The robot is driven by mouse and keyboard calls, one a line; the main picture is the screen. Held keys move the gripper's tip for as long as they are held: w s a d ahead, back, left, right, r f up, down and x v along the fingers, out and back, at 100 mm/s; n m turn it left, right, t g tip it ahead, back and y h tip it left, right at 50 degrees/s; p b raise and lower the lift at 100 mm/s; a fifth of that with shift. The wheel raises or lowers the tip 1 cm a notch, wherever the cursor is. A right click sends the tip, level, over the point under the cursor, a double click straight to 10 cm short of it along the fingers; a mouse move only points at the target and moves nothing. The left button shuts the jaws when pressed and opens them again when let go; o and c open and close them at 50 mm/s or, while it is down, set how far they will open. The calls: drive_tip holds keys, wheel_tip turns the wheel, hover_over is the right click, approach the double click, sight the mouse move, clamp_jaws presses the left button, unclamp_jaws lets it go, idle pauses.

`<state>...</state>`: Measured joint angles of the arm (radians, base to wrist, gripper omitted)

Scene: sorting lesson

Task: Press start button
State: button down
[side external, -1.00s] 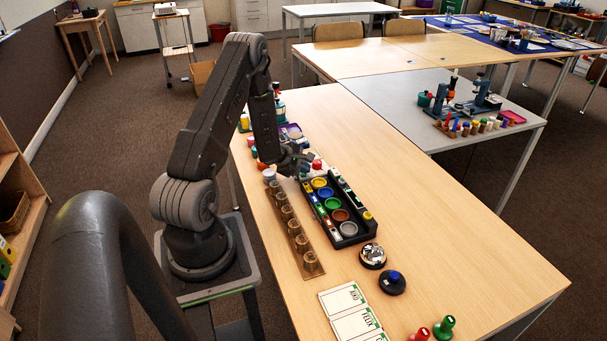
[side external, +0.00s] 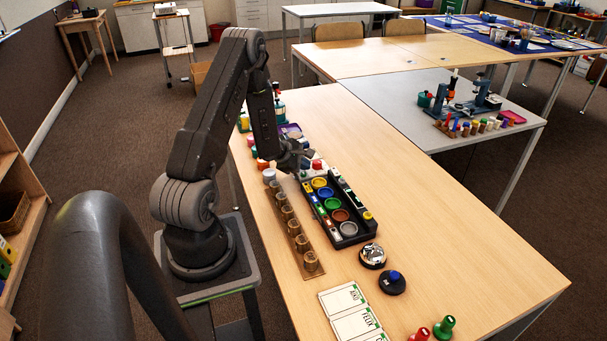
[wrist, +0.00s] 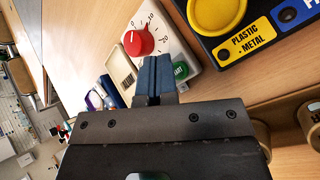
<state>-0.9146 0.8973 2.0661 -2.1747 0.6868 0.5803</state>
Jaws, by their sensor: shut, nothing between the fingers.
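A green button (wrist: 181,70) sits on a pale box (wrist: 165,38) in the wrist view; the visible letters on it read "ART". Part of the button is hidden behind my gripper (wrist: 155,62). My gripper is shut and empty, its blue-grey fingertips over the box right beside the button. I cannot tell whether they touch it. A red dial knob (wrist: 138,42) with a number scale is on the same box, just beyond the fingertips. In the side view my gripper (side external: 303,158) is low over the table near the red knob (side external: 317,165); the green button cannot be made out there.
A black sorting tray (side external: 352,238) with coloured round dishes stands close to the box. A wooden strip (side external: 312,268) with several cups lies along the table's left side. Cards (side external: 345,300) and a dark base with a blue knob (side external: 392,283) lie nearer. The table's right side is clear.

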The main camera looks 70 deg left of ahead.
sight(304, 175)
drive_tip(key=shift+r, duration=2.5)
drive_tip(key=w+d+r+m+h, duration=0.35)
drive_tip(key=d+r+m, duration=0.25)
drive_tip(key=d+r, duration=0.35)
drive_tip(key=w+d+r+m+h, duration=0.2)
drive_tip(key=w+d+r+m, duration=0.25)
drive_tip(key=d+r, duration=0.45)
drive_tip(key=s+d+r+m+g, duration=0.2)
drive_tip(key=s+d+r+m, duration=0.15)
drive_tip(key=d, duration=0.35)
drive_tip(key=s+d+r+m+g, duration=0.1)
drive_tip(key=s+d+r+m, duration=0.15)
drive_tip(key=d+m, duration=0.4)
drive_tip(key=s+d+r+m+y, duration=0.1)
drive_tip(key=s+d+m+y, duration=0.1)
drive_tip(key=s, duration=0.6)
drive_tip(key=s+d+r+m+y, duration=0.1)
drive_tip(key=s+d+m+y, duration=0.1)
drive_tip(key=s+d+m, duration=0.2)
drive_tip(key=s+m, duration=0.1)
drive_tip(key=s, duration=0.2)
drive_tip(key=shift+s+d+m+g, duration=0.3)
drive_tip(key=shift+s+d+m, duration=0.05)
drive_tip(key=shift+d, duration=0.05)
